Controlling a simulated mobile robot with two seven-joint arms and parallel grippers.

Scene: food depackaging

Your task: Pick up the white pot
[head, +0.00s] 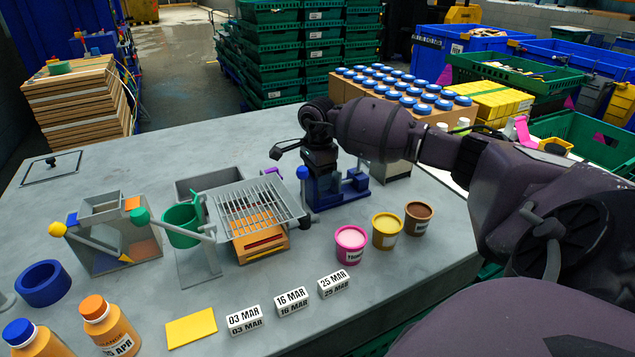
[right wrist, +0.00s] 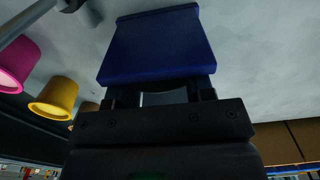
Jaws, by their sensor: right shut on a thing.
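My right gripper (head: 322,160) points down at the blue stand (head: 352,184) near the table's far right edge. In the right wrist view (right wrist: 163,95) its fingers are shut on a pale, round-edged thing, which I take for the white pot (right wrist: 166,98). Only a small part of it shows between the fingers; the rest is hidden by the gripper and a blue block (right wrist: 155,48) just beyond. In the head view the arm and stand hide the pot. I cannot tell whether it touches the stand. My left gripper is not in view.
Pink (head: 351,243), yellow (head: 386,230) and brown (head: 418,218) pots stand in front of the stand. A wire rack (head: 255,212) is close on its left. White date blocks (head: 292,301) lie near the front edge. Blue-lidded jars (head: 400,85) stand behind my arm.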

